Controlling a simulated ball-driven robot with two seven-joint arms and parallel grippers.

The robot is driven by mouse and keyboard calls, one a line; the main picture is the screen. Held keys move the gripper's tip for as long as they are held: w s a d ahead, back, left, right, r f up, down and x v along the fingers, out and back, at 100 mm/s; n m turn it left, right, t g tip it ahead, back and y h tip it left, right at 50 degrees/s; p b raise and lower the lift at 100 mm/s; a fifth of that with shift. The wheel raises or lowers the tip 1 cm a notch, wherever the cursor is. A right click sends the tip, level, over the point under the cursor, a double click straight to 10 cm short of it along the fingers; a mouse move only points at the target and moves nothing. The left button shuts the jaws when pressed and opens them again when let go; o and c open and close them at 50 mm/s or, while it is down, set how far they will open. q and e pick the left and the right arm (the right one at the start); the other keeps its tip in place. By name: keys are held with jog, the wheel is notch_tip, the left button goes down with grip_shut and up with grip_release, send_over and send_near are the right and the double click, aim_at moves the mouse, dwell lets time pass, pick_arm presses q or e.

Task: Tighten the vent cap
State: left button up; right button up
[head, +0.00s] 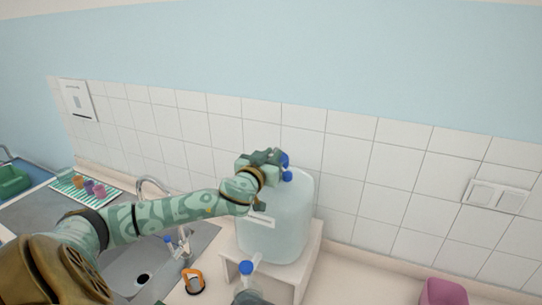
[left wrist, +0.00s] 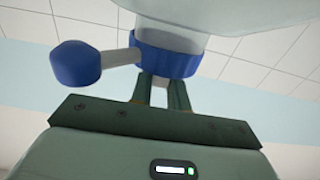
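The blue vent cap (head: 284,159) sits on top of the clear carboy (head: 268,232), which stands on a white stand (head: 301,272). In the left wrist view the blue cap ring (left wrist: 166,55) is around the pale neck, and a blue knob (left wrist: 76,63) sticks out to the side on a short pale stem. My left gripper (head: 274,160) is at the cap from the left. In the left wrist view its two fingers (left wrist: 161,92) are a little apart at the cap, with a small pale piece between them. The fingertips are hidden behind the ring. My right gripper is not in view.
A sink (head: 143,277) with a faucet (head: 150,186) lies to the left. An orange-and-black object (head: 194,281) and a blue-knobbed fitting (head: 247,268) are near the stand. A pink container (head: 443,292) is at right.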

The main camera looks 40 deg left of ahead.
pick_arm(q)
grip_shut()
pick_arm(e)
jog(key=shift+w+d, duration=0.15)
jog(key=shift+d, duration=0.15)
